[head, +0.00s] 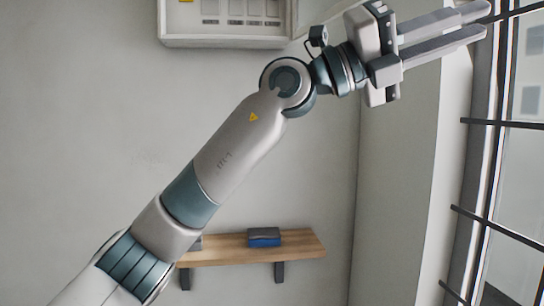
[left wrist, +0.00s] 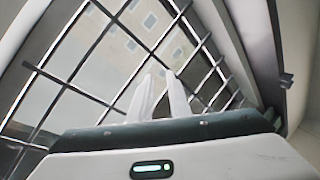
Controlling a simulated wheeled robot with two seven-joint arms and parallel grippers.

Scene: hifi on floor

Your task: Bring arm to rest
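My left arm reaches up across the head view from the lower left. Its left gripper (head: 487,21) is raised at the upper right, with its fingers pointing right toward the window. The two fingers are apart with a narrow gap, and nothing shows between them. In the left wrist view the same gripper (left wrist: 160,75) also shows its two pale fingers apart and empty, in front of the barred window. My right arm and right gripper are not in view.
A barred window (head: 515,160) stands at the right, close to the fingertips. A wooden shelf (head: 300,248) on the wall holds a dark blue box (head: 264,237), below the arm. A pale wall-mounted frame (head: 225,42) is at the top. The wall between is bare.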

